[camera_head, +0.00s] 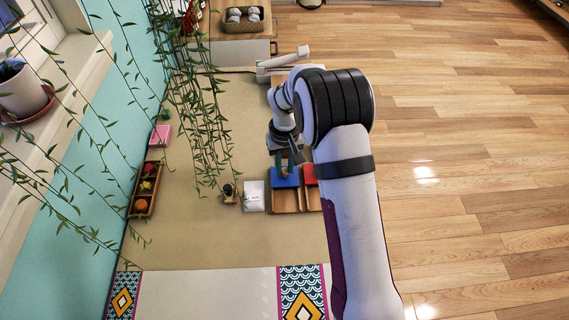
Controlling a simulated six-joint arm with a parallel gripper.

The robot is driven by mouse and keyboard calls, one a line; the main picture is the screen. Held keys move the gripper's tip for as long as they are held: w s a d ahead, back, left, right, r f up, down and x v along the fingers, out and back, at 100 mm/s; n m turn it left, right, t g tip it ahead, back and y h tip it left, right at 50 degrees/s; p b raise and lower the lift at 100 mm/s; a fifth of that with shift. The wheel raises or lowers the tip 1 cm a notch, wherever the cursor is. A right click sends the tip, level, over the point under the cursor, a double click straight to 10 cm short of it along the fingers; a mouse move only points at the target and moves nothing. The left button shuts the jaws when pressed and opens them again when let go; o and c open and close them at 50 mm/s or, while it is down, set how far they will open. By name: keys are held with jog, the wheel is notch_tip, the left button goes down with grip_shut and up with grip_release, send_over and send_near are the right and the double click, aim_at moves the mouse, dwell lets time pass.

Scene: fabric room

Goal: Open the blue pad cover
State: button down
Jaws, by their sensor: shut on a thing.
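The blue pad cover (285,181) lies at the upper left part of a wooden box (288,203) on the table. A red pad (309,177) sits beside it on the right, partly hidden by my arm. My gripper (291,160) points down at the far edge of the blue pad cover and is shut on it. The fingertips are small and dark here, so the exact grip is hard to see. How far the cover is raised cannot be told.
A white card (254,196) lies just left of the box. A wooden tray with coloured balls (146,190) and a pink block (160,135) stand further left. Hanging vines (190,90) cross the left side. The tan tabletop (215,240) is clear in front.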

jog(key=s, duration=0.6)
jog(key=c, duration=0.7)
grip_release()
notch_tip(320, 180, up, 16)
jog(key=shift+f, duration=0.1)
